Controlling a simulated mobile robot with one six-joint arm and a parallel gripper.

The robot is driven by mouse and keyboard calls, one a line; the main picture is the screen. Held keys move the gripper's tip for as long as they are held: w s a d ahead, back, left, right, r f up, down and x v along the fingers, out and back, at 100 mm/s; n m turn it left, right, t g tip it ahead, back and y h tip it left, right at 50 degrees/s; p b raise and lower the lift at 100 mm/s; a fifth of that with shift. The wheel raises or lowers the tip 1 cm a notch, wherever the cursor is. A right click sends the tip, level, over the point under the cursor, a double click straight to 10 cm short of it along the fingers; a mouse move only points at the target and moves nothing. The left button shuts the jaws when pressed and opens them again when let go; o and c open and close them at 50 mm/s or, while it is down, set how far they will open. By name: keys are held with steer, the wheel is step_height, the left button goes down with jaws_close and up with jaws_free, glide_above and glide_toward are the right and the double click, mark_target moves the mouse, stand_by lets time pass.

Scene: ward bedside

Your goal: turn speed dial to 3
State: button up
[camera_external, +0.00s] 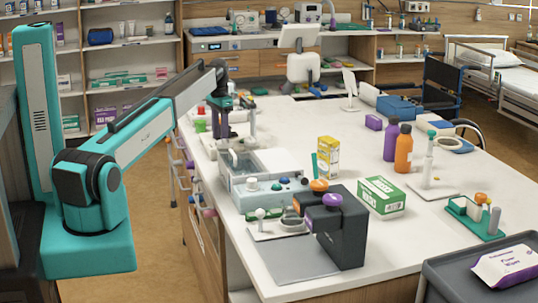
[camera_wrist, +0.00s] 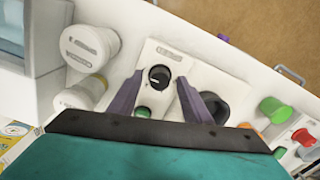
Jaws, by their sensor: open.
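The speed dial (camera_wrist: 159,76) is a small black round knob with a pale mark, on a narrow white panel (camera_wrist: 168,55) in the wrist view. A label on the panel is too small to read. A green button (camera_wrist: 143,111) sits just below the dial. My gripper (camera_wrist: 160,82) is open, with one dark finger on each side of the dial and visible gaps between. I cannot tell its height over the dial. In the external view my gripper (camera_external: 226,124) points down over the far left part of the white table; the dial cannot be made out there.
Two white round containers (camera_wrist: 88,46) lie left of the panel. A black round object (camera_wrist: 215,106) is partly behind the right finger. Green (camera_wrist: 275,110) and red-orange items stand further right, near the table edge. A clear-lidded device (camera_external: 243,162) stands in front of my gripper.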

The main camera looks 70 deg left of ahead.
step_height(320, 180, up, 13)
steer(key=p, duration=0.7)
steer(key=shift+r, duration=0.2)
steer(key=shift+f, duration=0.1)
